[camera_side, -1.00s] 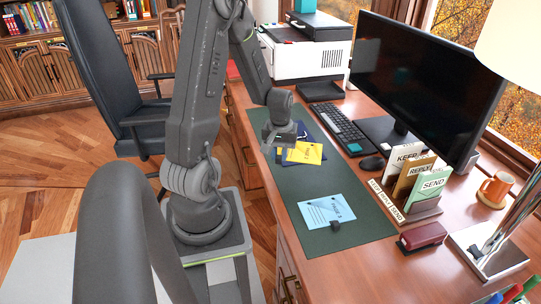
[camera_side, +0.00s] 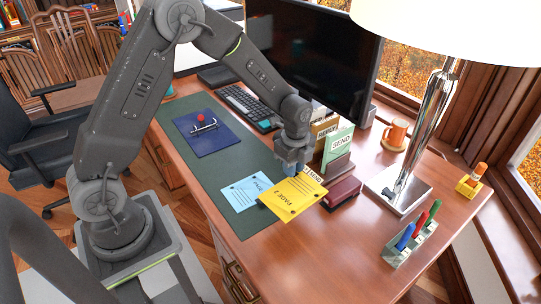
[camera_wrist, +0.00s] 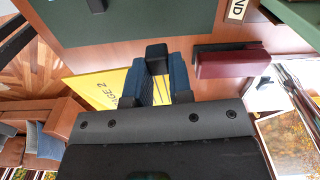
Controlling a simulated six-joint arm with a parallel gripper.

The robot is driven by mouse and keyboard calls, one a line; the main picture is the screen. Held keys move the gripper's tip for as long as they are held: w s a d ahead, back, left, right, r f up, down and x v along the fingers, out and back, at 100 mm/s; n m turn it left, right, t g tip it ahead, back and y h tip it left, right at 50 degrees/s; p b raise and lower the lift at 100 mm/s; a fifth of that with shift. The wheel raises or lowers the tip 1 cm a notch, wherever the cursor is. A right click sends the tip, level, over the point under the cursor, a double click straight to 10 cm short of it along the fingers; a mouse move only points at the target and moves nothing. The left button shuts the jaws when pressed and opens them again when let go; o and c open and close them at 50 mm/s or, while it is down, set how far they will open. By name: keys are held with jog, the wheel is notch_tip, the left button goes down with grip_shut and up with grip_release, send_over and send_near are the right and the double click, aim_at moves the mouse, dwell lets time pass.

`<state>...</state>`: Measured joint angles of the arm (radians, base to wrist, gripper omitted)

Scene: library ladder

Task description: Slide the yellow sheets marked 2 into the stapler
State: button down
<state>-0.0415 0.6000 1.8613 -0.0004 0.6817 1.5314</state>
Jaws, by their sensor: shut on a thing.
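The yellow sheets marked PAGE 2 (camera_side: 291,199) are held by my gripper (camera_side: 296,167), above the desk's front edge and in front of the maroon stapler (camera_side: 342,191). In the wrist view my gripper (camera_wrist: 158,62) is shut on the edge of the yellow sheets (camera_wrist: 108,88). The stapler (camera_wrist: 228,62) lies to the right of the fingers there, apart from them. In the side view the sheets' right corner reaches close to the stapler; I cannot tell whether they touch.
A blue sheet (camera_side: 246,191) lies on the green desk mat (camera_side: 215,172). A dark blue folder (camera_side: 206,134) lies farther back. A letter holder with SEND (camera_side: 340,145) stands behind the stapler. A lamp (camera_side: 404,183) and a pen holder (camera_side: 411,243) stand to the right.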

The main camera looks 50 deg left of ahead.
aim_at(295, 182)
jog(key=shift+w+d+m, duration=0.1)
jog(key=shift+d+m, duration=0.4)
jog(key=shift+d, duration=0.05)
jog(key=shift+f, duration=0.1)
jog(key=shift+a+f, duration=0.1)
jog(key=shift+f, duration=2.4)
jog(key=shift+w+f, duration=0.25)
jog(key=shift+f, duration=0.5)
jog(key=shift+w+f, duration=0.25)
jog(key=shift+f, duration=0.5)
jog(key=shift+w+f, duration=0.25)
jog(key=shift+f, duration=0.5)
jog(key=shift+w, duration=2.95)
jog(key=c, duration=0.9)
grip_release()
jog(key=shift+c, duration=0.2)
